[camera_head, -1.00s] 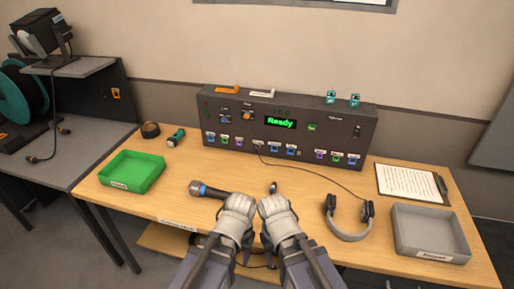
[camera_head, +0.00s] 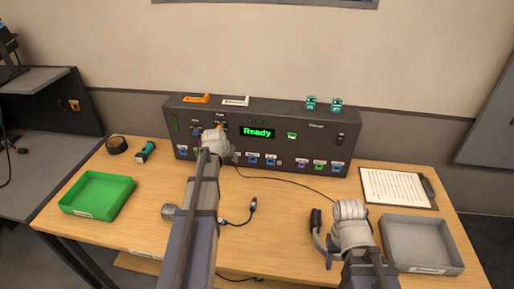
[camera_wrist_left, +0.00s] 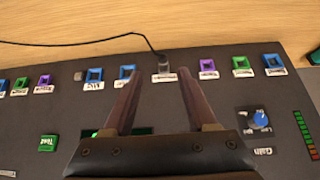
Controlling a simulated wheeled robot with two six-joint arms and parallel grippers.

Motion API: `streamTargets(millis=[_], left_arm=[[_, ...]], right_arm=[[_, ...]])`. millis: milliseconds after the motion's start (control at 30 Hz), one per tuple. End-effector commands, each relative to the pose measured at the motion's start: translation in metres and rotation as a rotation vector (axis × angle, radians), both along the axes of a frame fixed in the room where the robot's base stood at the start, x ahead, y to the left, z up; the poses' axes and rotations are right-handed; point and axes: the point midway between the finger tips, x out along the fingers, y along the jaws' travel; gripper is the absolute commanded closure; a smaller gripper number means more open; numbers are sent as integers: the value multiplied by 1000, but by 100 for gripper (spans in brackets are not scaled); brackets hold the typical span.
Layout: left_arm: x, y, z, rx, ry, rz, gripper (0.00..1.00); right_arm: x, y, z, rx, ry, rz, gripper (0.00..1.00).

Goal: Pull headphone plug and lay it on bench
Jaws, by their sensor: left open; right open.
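The headphone plug (camera_wrist_left: 163,73) sits in the front of the dark console (camera_head: 300,119); its black cable leads away from it. My open left gripper (camera_head: 219,143) is at the console front. In the left wrist view its two fingers stand on either side of the plug, with gaps visible; I cannot tell whether they touch it. In the head view the cable (camera_head: 285,181) runs across the bench (camera_head: 290,205) to the headphones (camera_head: 317,226), partly hidden by my right gripper. My right gripper (camera_head: 350,209) is open beside the headphones, with nothing visible in it.
A green tray (camera_head: 97,194) is at the left, a grey tray (camera_head: 421,243) at the right. A clipboard (camera_head: 397,187) lies behind the grey tray. A microphone (camera_head: 169,211) is partly hidden by my left arm. A short cable with a connector (camera_head: 253,206) lies mid-bench, with bare wood around it.

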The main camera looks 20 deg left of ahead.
Motion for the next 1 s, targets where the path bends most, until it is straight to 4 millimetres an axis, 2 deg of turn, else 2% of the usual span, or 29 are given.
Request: streamTargets(millis=[33, 100, 467, 667, 1000], left_arm=[[2, 11, 2, 4, -11, 13, 43], [3, 19, 3, 6, -21, 21, 43], [6, 21, -3, 8, -23, 22, 43], [16, 23, -20, 7, -23, 21, 43], [42, 28, -59, 6, -22, 21, 43]], right_arm=[[0, 0, 1, 0, 0, 0, 50], [0, 0, 1, 0, 0, 0, 50], [0, 0, -6, 0, 0, 0, 50], [0, 0, -23, 0, 0, 0, 50], [0, 0, -61, 0, 0, 0, 50]])
